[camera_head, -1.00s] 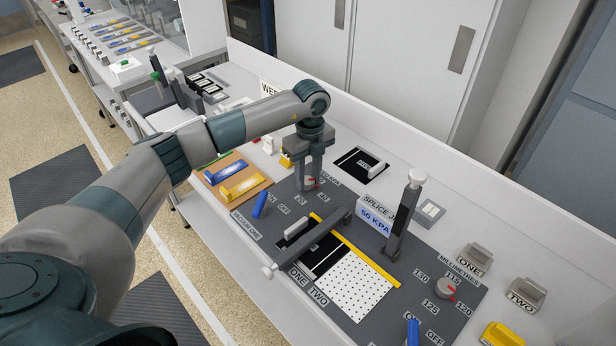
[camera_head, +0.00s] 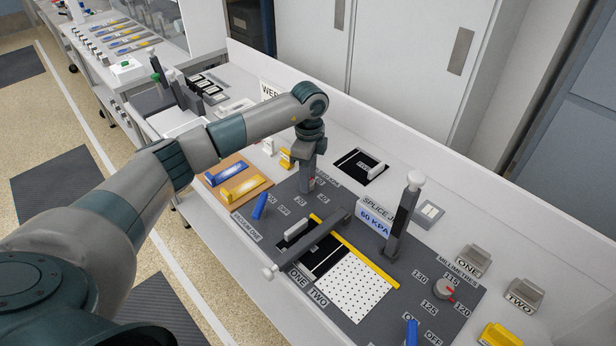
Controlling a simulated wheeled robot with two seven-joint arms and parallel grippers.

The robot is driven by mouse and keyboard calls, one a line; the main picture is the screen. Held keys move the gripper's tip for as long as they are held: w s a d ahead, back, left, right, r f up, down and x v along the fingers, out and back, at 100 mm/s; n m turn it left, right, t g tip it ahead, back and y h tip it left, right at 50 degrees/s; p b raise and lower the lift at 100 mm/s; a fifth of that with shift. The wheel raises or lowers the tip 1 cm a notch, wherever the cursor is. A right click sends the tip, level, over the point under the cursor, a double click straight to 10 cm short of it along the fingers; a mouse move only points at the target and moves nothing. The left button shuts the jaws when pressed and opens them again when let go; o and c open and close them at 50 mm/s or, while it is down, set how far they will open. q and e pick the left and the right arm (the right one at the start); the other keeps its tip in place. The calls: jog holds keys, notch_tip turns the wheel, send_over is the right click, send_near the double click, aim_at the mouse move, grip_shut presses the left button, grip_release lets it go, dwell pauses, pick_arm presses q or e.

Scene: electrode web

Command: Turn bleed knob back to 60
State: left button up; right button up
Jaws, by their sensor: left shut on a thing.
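My left gripper (camera_head: 308,184) points down at the back left of the grey panel (camera_head: 377,325). It is shut on the bleed knob (camera_head: 311,183), which is mostly hidden between the fingers; only a small part with some red shows. Number labels lie around the knob, partly covered. The display on the splice block (camera_head: 374,219) reads 60 KPA. My right gripper is not in view.
A grey lever arm (camera_head: 310,243) lies across the panel beside a white perforated plate (camera_head: 354,287). An upright grey post (camera_head: 403,216) stands right of the display. A second knob (camera_head: 443,289) and blue levers (camera_head: 260,206) are on the panel.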

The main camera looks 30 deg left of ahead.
pick_arm(q)
jog(key=shift+w+r, duration=0.1)
jog(key=o, duration=1.1)
jog(key=shift+r, duration=0.1)
jog(key=shift+w+a+r+b, duration=0.1)
jog(key=shift+r+b, duration=0.9)
jog(key=shift+r, duration=3.3)
jog(key=shift+w+r+b, duration=0.1)
jog(key=shift+r+b, duration=0.9)
jog(key=shift+r, duration=3.3)
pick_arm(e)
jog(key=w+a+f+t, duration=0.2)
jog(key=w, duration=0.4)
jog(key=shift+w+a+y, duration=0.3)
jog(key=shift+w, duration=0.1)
